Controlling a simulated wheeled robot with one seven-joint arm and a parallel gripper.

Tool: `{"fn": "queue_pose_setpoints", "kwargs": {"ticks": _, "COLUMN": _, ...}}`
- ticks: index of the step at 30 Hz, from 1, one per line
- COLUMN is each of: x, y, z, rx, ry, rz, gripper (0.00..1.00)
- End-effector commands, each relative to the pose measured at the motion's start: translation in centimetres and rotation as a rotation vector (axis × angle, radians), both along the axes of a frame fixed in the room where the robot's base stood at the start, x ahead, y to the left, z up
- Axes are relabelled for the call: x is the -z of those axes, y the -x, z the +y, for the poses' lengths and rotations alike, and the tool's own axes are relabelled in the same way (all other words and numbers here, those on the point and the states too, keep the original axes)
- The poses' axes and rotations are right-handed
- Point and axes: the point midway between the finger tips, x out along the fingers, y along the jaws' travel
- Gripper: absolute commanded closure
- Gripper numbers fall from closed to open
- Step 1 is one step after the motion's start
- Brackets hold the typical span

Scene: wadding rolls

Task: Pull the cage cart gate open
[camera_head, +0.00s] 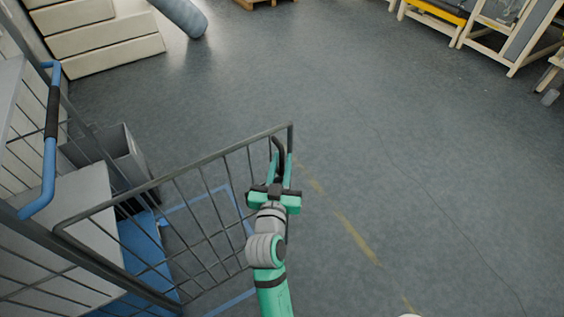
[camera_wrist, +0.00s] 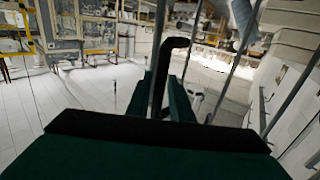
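The cage cart gate (camera_head: 171,178) is a grey barred panel. In the head view it stands swung out from the cart at an angle, its free end at the right. A black bent handle (camera_head: 280,149) is at that free end; it also shows in the wrist view (camera_wrist: 172,58). My gripper (camera_head: 281,168) is at the handle, its green fingers on either side of it. In the wrist view, my gripper (camera_wrist: 161,98) appears shut on the handle, though the contact is partly hidden. The cart (camera_head: 75,262) is at the lower left.
A blue push bar with a black grip (camera_head: 53,112) rises from the cart at the left. A grey bin (camera_head: 115,155) stands behind the gate. The floor to the right is clear.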

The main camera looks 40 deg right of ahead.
Motion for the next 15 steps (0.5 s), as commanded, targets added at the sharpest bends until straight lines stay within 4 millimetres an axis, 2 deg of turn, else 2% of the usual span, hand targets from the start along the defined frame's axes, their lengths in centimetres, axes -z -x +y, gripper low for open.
{"fn": "queue_pose_setpoints", "kwargs": {"ticks": 7, "x": 0.0, "y": 0.8, "z": 0.9, "rx": -0.001, "ry": 0.000, "rz": 0.000, "gripper": 0.80}}
{"fn": "queue_pose_setpoints", "kwargs": {"ticks": 15, "x": 0.0, "y": 4.1, "z": 4.1, "rx": -0.001, "ry": 0.000, "rz": 0.001, "gripper": 0.80}}
